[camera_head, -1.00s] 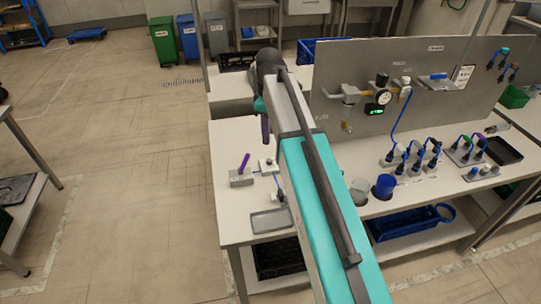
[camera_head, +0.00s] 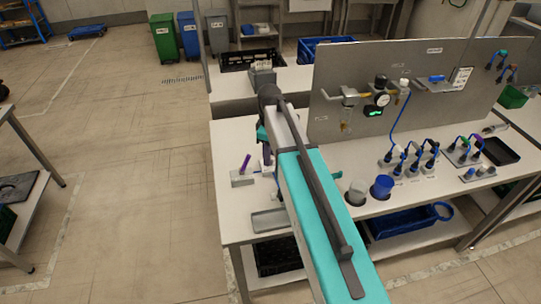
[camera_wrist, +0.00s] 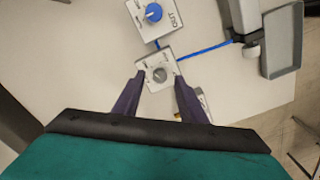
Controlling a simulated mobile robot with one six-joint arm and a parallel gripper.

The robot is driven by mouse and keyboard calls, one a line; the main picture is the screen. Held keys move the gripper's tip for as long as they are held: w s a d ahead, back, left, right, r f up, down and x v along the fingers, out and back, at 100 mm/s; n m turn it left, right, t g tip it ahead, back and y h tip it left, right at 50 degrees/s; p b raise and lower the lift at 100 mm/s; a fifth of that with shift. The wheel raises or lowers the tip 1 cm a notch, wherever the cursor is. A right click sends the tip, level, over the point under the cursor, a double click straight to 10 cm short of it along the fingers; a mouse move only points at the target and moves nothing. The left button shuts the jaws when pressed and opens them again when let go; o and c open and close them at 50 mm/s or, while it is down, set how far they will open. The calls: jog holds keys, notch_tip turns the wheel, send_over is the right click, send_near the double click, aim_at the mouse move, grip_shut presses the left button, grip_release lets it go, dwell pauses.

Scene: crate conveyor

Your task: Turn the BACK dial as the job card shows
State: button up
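In the wrist view a grey dial (camera_wrist: 158,74) sits on a pale block with small print. A blue knob (camera_wrist: 153,12) sits on a similar block marked "OUT" at the top. I cannot read which one is labelled BACK. My gripper (camera_wrist: 157,82) is open, its purple fingers on either side of the grey dial's block; contact with the dial cannot be told. In the head view my gripper (camera_head: 266,156) is low over the bench and hides most of the dial blocks.
A grey tray (camera_head: 268,221) lies near the front edge. A grey cup (camera_head: 357,190) and blue cup (camera_head: 382,186) stand right of my arm. A blue tube (camera_wrist: 205,50) runs beside the dial.

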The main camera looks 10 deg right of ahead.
jog(key=shift+f, duration=0.8)
grip_shut()
jog(key=shift+m, duration=0.4)
jog(key=m+b, duration=0.1)
jog(key=m, duration=1)
jog(key=shift+b, duration=0.35)
